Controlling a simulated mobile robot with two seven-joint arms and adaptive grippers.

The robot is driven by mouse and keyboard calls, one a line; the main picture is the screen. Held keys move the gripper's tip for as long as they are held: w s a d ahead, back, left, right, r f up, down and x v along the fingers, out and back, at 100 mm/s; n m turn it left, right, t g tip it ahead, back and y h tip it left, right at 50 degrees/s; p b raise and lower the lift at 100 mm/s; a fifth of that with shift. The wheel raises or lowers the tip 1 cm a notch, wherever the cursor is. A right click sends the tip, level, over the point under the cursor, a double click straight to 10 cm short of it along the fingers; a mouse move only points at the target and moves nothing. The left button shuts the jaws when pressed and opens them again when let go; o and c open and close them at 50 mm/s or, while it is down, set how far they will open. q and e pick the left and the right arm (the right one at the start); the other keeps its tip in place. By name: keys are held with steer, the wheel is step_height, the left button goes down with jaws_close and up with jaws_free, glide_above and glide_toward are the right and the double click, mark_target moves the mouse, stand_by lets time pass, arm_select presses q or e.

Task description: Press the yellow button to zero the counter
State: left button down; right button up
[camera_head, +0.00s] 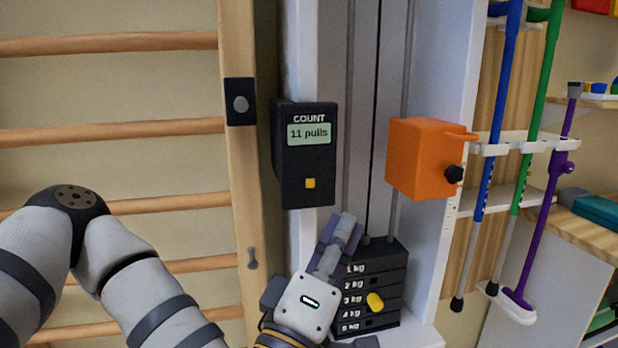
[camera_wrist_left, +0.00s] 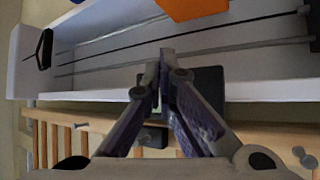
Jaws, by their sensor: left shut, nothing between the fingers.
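The black counter box (camera_head: 303,155) is mounted on the left side of the white frame. Its display (camera_head: 309,134) reads "11 pulls" under the word COUNT. The square yellow button (camera_head: 310,183) is on its lower front, uncovered in the head view. My left gripper (camera_head: 346,226) is shut and empty, below and to the right of the button, in front of the rails in the picture. In the left wrist view, my left gripper (camera_wrist_left: 167,58) partly covers a dark box (camera_wrist_left: 208,88), apparently the counter; the button cannot be made out there. My right gripper is not in view.
An orange block (camera_head: 422,158) with a black knob is right of the counter. A weight stack (camera_head: 372,285) with a yellow pin (camera_head: 375,302) is below my gripper. Wooden wall bars (camera_head: 110,130) are at left; crutches and a purple stick (camera_head: 540,210) hang at right.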

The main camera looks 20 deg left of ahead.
mark_target(310, 183)
arm_select(q)
steer(key=shift+a+r, duration=0.25)
steer(key=shift+r, duration=0.25)
steer(key=shift+w+a+b, duration=0.2)
steer(key=shift+w+a, duration=0.6)
steer(key=shift+w, duration=0.4)
steer(key=shift+w+a+b, duration=0.2)
steer(key=shift+w+a, duration=0.65)
steer(key=shift+w, duration=0.4)
steer(key=shift+w+a+b, duration=0.2)
steer(key=shift+w+a, duration=0.6)
steer(key=shift+w, duration=0.4)
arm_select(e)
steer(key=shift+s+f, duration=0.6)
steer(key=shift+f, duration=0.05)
